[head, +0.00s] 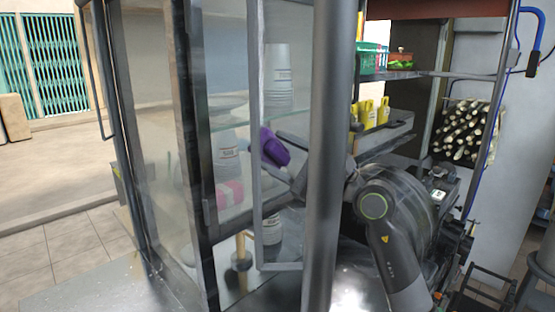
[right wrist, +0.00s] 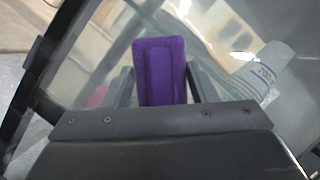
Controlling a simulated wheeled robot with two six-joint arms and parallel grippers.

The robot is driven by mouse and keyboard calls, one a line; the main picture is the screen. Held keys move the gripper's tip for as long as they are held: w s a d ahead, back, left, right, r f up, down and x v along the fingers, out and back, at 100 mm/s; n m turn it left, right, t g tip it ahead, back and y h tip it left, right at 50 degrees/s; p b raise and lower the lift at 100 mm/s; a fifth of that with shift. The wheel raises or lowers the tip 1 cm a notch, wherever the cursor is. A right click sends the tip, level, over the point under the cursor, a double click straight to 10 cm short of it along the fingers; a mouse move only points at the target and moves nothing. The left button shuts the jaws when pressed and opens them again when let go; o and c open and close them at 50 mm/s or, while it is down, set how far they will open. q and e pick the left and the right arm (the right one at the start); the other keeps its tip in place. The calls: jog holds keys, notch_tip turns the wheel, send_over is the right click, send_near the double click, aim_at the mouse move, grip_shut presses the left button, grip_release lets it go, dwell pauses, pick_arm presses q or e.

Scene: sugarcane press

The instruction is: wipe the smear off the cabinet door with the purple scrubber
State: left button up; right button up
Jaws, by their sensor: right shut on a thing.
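The purple scrubber (head: 273,148) is held in my right gripper (head: 285,146), in front of or behind the glass; I cannot tell which. In the right wrist view the scrubber (right wrist: 160,72) stands between the two fingers of my right gripper (right wrist: 160,85), which are shut on it. The cabinet door (head: 257,215) looks like a grey-framed glass panel at the middle of the head view. Whether the scrubber touches the glass is unclear. I cannot make out the smear in either view. My left gripper is not in view.
A thick grey post (head: 331,160) stands in front of my right arm. Stacked cups (head: 279,75) sit behind the glass, and cups (right wrist: 262,70) show at the right wrist view's right. Yellow items (head: 375,113), a green basket (head: 372,60) and cane stalks (head: 463,130) are at the right.

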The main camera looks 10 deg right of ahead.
jog(key=shift+w+d+f+b, duration=0.1)
jog(key=shift+w+d+b, duration=0.3)
jog(key=shift+d, duration=0.15)
jog(key=shift+w+d+f+b, duration=0.1)
jog(key=shift+w+d+b, duration=0.3)
jog(key=shift+d, duration=0.15)
jog(key=shift+w+d+r, duration=0.1)
jog(key=shift+d+r, duration=0.05)
jog(key=shift+d, duration=0.1)
jog(key=shift+w+d+b, duration=0.75)
jog(key=shift+d+b, duration=0.3)
jog(key=shift+d, duration=0.05)
jog(key=shift+w+d+b, duration=0.7)
jog(key=shift+d+b, duration=0.3)
jog(key=shift+d, duration=0.15)
jog(key=shift+w+d+b, duration=0.75)
jog(key=shift+d+b, duration=0.3)
jog(key=shift+d, duration=0.05)
jog(key=shift+d, duration=0.1)
jog(key=shift+s+d+b, duration=0.4)
jog(key=shift+s+d, duration=0.1)
jog(key=shift+s, duration=0.35)
jog(key=shift+s+d+b, duration=0.35)
jog(key=shift+s+d, duration=0.2)
jog(key=shift+s, duration=0.25)
jog(key=shift+s+d+b, duration=0.4)
jog(key=shift+s+d, duration=0.1)
jog(key=shift+s, duration=0.35)
